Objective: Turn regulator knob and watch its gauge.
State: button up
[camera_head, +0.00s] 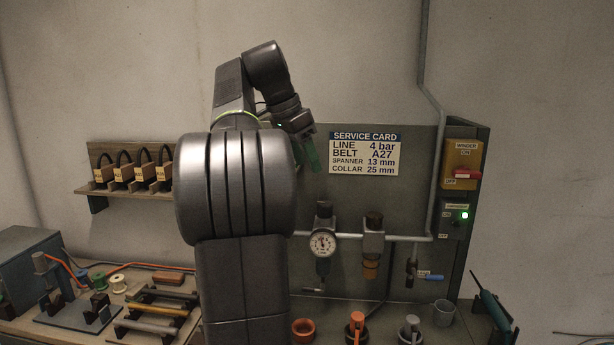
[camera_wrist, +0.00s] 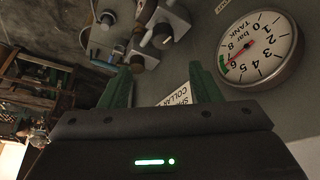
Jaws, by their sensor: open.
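The regulator (camera_head: 324,226) hangs on the pipe of the grey panel, with a dark knob (camera_head: 324,208) on top. Its round white gauge (camera_head: 322,244) faces me; its needle is too small to read. My gripper (camera_head: 312,155) is up beside the service card (camera_head: 365,153), well above the regulator and apart from it. In the wrist view my gripper (camera_wrist: 160,82) has its two green fingers spread, with nothing between them. A larger gauge marked TANK, bar (camera_wrist: 258,48), also shows there, its red needle between 6 and 8.
The service card reads LINE 4 bar. A second unit with a brown bowl (camera_head: 372,245) is right of the regulator. A blue-handled valve (camera_head: 428,277) and a switch box (camera_head: 462,165) are further right. Cups and tools (camera_head: 355,325) stand below. My arm hides the panel's left part.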

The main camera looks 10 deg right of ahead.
aim_at(324, 203)
jog(key=x, duration=1.2)
jog(key=shift+w+f, duration=0.3)
jog(key=shift+w, duration=0.05)
jog(key=shift+d, duration=0.1)
jog(key=c, duration=1)
